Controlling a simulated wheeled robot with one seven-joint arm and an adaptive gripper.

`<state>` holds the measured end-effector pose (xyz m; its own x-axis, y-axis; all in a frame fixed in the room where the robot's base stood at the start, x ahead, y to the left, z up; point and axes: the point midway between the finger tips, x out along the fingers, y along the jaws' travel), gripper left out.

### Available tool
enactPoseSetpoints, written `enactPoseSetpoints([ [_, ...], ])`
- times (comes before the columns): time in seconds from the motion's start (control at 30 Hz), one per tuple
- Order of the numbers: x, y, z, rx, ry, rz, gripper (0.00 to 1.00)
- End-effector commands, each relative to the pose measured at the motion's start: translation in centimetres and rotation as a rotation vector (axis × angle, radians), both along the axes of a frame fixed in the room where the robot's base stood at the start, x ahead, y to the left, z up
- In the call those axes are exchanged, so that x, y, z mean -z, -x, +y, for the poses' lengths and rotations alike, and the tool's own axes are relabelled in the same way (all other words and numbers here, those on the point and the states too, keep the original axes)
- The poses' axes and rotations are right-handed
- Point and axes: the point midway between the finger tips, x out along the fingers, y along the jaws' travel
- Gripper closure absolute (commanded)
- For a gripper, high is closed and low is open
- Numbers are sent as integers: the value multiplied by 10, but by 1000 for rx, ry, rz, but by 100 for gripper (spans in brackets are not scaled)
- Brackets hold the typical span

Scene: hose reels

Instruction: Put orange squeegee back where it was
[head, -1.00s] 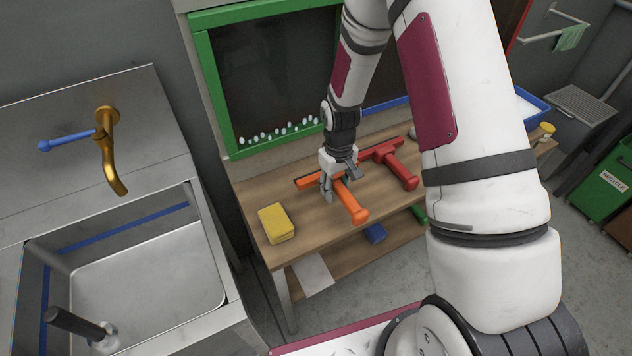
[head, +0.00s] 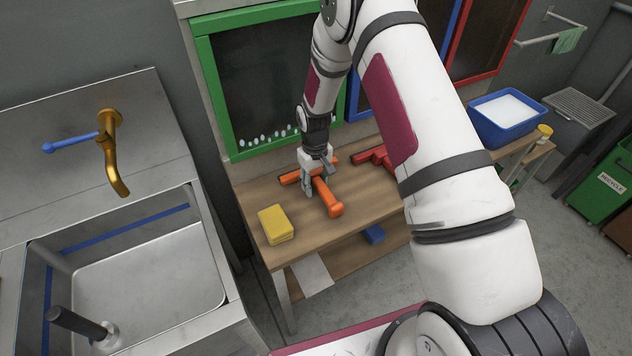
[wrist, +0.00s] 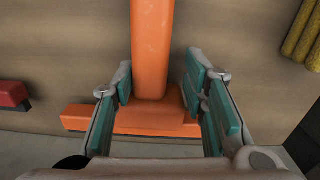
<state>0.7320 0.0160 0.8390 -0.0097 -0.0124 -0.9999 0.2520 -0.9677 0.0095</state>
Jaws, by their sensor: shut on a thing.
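The orange squeegee (head: 327,196) is at the wooden table (head: 262,187), its handle toward the front and its crossbar at the back. My gripper (head: 316,190) is shut on it near where the handle meets the crossbar, and hides part of it. In the wrist view the teal finger pads of my gripper (wrist: 165,92) stand on either side of the orange squeegee's handle (wrist: 152,45), the crossbar below. I cannot tell if it touches the tabletop.
A red squeegee (head: 376,157) lies to the right, partly behind my arm. A yellow sponge (head: 275,224) lies at the table's left front. A green-framed board (head: 213,95) rises behind. A blue tub (head: 494,136) stands at the right, a sink (head: 150,265) at the left.

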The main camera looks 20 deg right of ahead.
Motion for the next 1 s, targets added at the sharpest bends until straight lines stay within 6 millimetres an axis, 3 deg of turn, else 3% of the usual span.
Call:
enactPoseSetpoints([
  [0.2, 3, 0, 0, 0, 0, 0, 87],
  [0.23, 3, 0, 0, 0, 0, 0, 58],
  [0.3, 3, 0, 0, 0, 0, 0, 42],
  [0.33, 3, 0, 0, 0, 0, 0, 40],
  [0.73, -4, -1, 0, 0, 0, -1, 40],
  [1.0, -50, -3, 0, 1, 0, -5, 40],
])
